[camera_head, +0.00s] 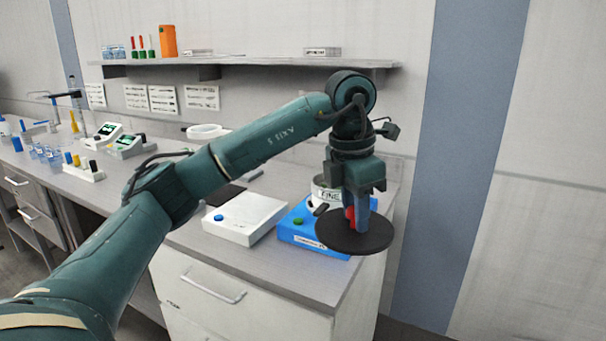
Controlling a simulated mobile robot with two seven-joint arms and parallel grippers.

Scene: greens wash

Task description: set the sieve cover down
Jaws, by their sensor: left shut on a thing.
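The sieve cover (372,240) is a flat dark round disc. My left gripper (356,214) points down and is shut on it, close to the red part at the disc's middle. The disc is at the front right of the bench, in front of a blue device (302,238) and overlapping its right side in the picture. A light sieve (322,192) marked "FINE" stands on the blue device, partly hidden behind my gripper. I cannot tell how far the cover is above the bench. My right gripper is not in view.
A white flat device (245,217) with a blue knob stands left of the blue device. A wall shelf (250,62) runs behind my arm. The bench ends at the right.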

